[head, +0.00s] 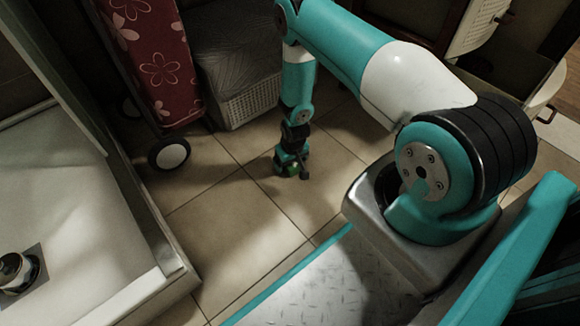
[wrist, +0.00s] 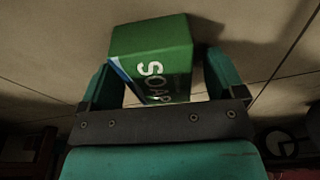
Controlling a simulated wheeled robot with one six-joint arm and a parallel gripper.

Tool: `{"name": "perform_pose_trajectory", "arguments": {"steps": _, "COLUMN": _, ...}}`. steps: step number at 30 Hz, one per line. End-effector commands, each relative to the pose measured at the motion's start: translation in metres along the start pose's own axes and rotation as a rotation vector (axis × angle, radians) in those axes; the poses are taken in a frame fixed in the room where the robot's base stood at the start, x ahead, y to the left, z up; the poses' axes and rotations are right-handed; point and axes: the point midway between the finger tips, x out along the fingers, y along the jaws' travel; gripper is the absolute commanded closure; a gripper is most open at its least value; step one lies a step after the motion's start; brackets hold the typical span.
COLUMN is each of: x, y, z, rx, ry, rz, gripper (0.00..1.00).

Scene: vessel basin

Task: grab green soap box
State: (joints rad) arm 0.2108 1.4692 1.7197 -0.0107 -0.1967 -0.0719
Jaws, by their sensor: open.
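The green soap box (wrist: 152,44) shows in the wrist view, with white "SOAP" lettering and a blue-and-white edge on its left side. It is on the tiled floor. My gripper (wrist: 165,80) is open, with one finger on each side of the box's near part. I cannot tell whether either finger touches it. In the head view my gripper (head: 291,166) is low over the floor, and a small bit of green shows at its tip; the box is mostly hidden there.
A grey woven basket (head: 250,102) stands on the floor just behind my gripper. A wheeled cart with a red floral cover (head: 160,60) is to the left. A white shower tray (head: 80,230) fills the far left. Open tiled floor (head: 230,220) lies in front.

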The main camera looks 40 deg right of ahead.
Motion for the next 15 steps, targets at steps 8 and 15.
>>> {"name": "perform_pose_trajectory", "arguments": {"steps": 8, "x": -0.0015, "y": 0.0002, "z": -0.0003, "rx": 0.001, "ry": 0.000, "rz": 0.000, "gripper": 0.12}}
{"name": "perform_pose_trajectory", "arguments": {"steps": 15, "x": 0.0014, "y": 0.0002, "z": 0.0003, "rx": 0.001, "ry": 0.000, "rz": 0.000, "gripper": 0.12}}
